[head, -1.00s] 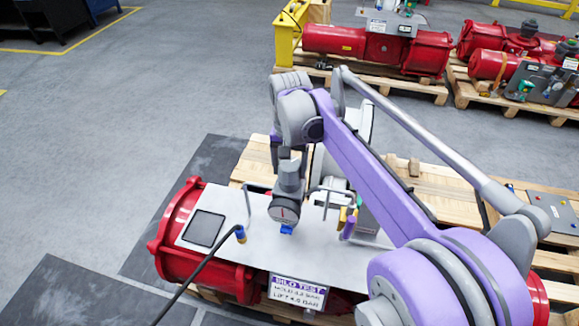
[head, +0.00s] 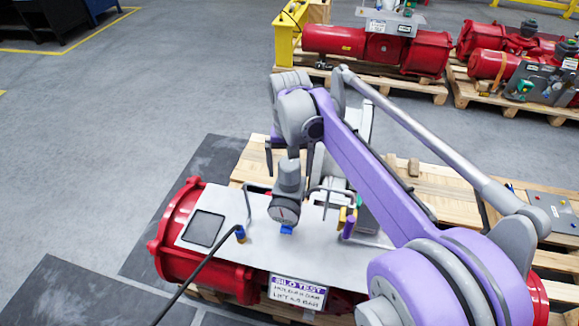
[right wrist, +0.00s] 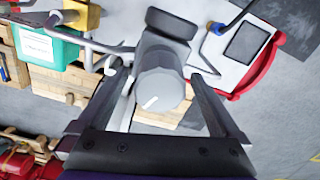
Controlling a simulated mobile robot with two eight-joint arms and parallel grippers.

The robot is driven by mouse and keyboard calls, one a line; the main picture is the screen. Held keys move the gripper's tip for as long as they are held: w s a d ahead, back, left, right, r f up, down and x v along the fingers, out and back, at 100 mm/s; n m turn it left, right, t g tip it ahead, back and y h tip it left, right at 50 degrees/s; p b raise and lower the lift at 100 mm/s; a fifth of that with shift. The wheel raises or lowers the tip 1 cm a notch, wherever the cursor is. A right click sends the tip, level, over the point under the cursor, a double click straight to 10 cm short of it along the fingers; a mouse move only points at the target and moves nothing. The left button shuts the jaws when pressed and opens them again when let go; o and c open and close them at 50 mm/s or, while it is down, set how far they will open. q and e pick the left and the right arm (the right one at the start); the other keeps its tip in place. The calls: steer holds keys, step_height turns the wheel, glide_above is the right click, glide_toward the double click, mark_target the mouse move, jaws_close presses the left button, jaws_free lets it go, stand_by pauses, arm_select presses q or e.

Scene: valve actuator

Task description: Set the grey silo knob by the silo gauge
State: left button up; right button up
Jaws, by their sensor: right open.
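The grey silo knob (head: 289,168) stands on top of the grey regulator body above the silo gauge (head: 284,210) on the red actuator's plate. The gauge has a round pale face with a red needle; its reading is too small to tell. In the right wrist view the knob (right wrist: 162,88) shows end-on, with a white pointer mark toward the lower left. My right gripper (head: 289,156) is open over the knob. In the wrist view its fingers (right wrist: 160,78) stand on both sides of the knob, with gaps between. My left gripper is not in view.
A black hose (head: 197,275) runs to a blue fitting. Bent grey pipes (head: 328,190) and a yellow fitting stand right of the gauge. Pallets and other red actuators (head: 380,48) lie behind.

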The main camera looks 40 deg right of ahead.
mark_target(290, 163)
step_height(290, 163, up, 11)
steer(key=shift+f+p, duration=0.1)
steer(key=shift+p, duration=0.2)
stand_by(0.5)
steer(key=s+a+f+n+t, duration=0.3)
steer(key=s+a+f, duration=0.3)
steer(key=f, duration=0.4)
steer(key=s+a+f+n+t, duration=0.2)
steer(key=s+a+f+n, duration=0.2)
steer(key=s+a+f, duration=0.2)
step_height(290, 163, down, 4)
steer(key=shift+a+r+t, duration=0.1)
steer(key=shift+a+t, duration=0.3)
steer(key=shift+a, duration=0.8)
stand_by(1.6)
